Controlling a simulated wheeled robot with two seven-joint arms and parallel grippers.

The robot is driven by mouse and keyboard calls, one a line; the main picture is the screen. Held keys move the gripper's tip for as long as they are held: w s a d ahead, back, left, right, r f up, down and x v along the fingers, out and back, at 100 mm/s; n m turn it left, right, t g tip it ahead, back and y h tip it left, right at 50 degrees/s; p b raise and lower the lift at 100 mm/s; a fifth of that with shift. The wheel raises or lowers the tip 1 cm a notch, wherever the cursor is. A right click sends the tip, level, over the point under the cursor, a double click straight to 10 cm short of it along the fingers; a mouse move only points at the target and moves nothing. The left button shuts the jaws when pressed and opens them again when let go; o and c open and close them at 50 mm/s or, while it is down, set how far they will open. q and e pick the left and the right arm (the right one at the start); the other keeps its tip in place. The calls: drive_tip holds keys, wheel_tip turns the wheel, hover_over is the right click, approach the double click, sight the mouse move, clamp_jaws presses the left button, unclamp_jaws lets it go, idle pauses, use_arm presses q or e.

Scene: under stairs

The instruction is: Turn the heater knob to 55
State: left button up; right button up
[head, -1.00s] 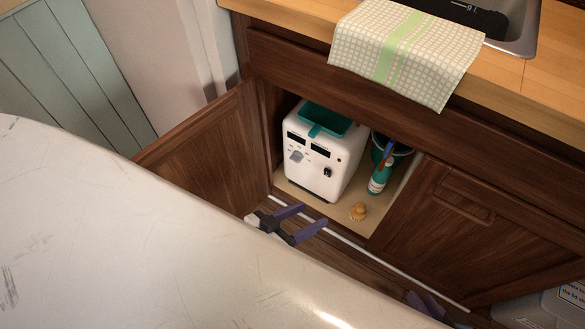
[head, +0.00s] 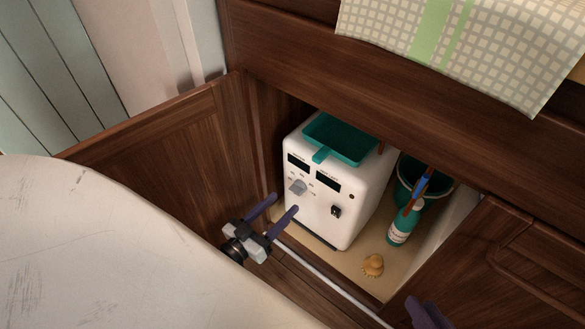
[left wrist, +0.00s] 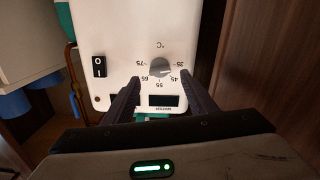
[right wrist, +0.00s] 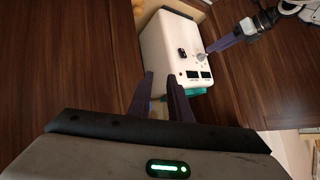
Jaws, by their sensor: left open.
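The white heater (head: 330,195) stands in the open cabinet, its front panel facing out. Its grey knob (head: 298,187) is on the panel; in the left wrist view the knob (left wrist: 160,66) appears upside down within a scale from 35 to 75 °C. I cannot read its pointer surely. My left gripper (head: 285,203) is open and empty in front of the panel. In the left wrist view its fingertips (left wrist: 160,77) appear on either side of the knob, not visibly touching it. My right gripper (right wrist: 160,77) is open and empty, away from the heater; it shows at the lower right in the head view (head: 428,312).
A black switch (head: 336,211) and dark displays are on the heater panel; a teal tray (head: 340,140) is on top. A teal bottle (head: 404,223), a bucket (head: 440,188) and a tan object (head: 373,265) are to the right. The open cabinet door (head: 170,150) is at left.

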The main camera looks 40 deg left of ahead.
sight(294, 193)
use_arm(q)
drive_tip(key=w, duration=0.2)
drive_tip(key=w+b, duration=0.1)
drive_tip(key=w, duration=0.2)
drive_tip(key=shift+w+d, duration=0.25)
drive_tip(key=shift+w, duration=0.05)
use_arm(e)
drive_tip(key=shift+a+r+t+y, duration=0.3)
drive_tip(key=shift+a+r+y, duration=0.1)
drive_tip(key=shift+r, duration=0.25)
use_arm(q)
drive_tip(key=c, duration=1.1)
